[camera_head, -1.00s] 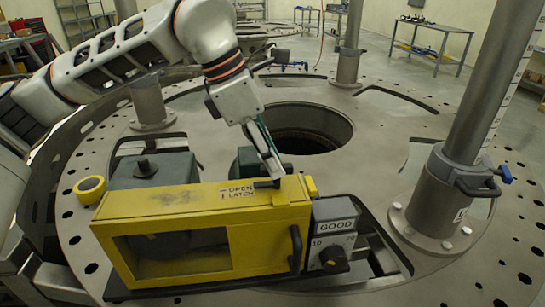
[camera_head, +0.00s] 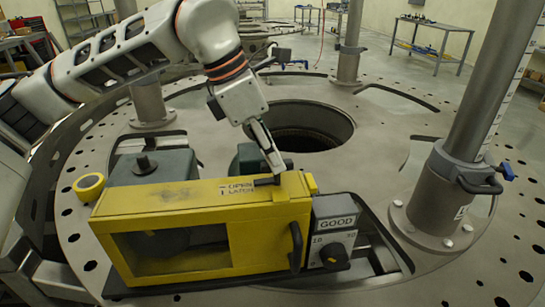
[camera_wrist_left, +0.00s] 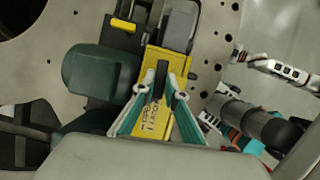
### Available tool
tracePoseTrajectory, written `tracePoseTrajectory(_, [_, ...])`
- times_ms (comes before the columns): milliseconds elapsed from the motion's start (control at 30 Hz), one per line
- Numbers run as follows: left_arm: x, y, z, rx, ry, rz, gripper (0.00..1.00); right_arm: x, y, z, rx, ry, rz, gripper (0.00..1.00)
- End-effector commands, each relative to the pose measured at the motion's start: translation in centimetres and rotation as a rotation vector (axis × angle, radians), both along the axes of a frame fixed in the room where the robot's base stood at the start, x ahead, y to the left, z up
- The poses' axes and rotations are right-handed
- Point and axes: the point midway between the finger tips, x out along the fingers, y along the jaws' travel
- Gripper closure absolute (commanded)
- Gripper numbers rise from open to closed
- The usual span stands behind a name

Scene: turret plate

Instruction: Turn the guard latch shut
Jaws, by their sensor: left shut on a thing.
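The guard latch is a small dark bar (camera_head: 266,181) on top of the yellow guard (camera_head: 170,203), near its right end beside the OPEN and LATCH markings. In the head view the bar lies roughly along the guard's length. My left gripper (camera_head: 277,169) comes down from above and is shut on the latch. In the left wrist view the dark latch (camera_wrist_left: 161,80) sits between the two teal-edged fingers (camera_wrist_left: 162,90), which partly hide it. My right gripper does not show.
A gauge box marked GOOD (camera_head: 335,222) with a black knob adjoins the guard's right end. A yellow tape roll (camera_head: 89,187) lies left, beside a dark green housing (camera_head: 152,168). A large round hole (camera_head: 305,127) opens behind the guard. A thick post (camera_head: 468,130) stands right.

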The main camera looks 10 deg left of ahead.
Motion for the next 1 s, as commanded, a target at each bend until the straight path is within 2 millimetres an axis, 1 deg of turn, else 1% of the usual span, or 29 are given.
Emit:
tracePoseTrajectory(33, [0.0, 0.0, -0.2, 0.000, -0.003, 0.024, 1.00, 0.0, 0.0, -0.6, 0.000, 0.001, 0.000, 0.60])
tracePoseTrajectory(167, [-0.1, -0.1, -0.3, 0.001, -0.004, 0.113, 1.00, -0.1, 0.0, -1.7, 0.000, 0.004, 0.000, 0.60])
tracePoseTrajectory(500, [-0.3, -0.3, -0.3, 0.001, -0.004, 0.426, 1.00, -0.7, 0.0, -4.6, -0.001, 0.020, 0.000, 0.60])
tracePoseTrajectory(700, [-0.4, -0.4, -0.1, 0.001, -0.004, 0.618, 1.00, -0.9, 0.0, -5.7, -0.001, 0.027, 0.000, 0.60])
tracePoseTrajectory(1000, [-0.4, -0.7, 0.0, 0.001, -0.005, 0.904, 1.00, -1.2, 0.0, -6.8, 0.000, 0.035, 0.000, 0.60])
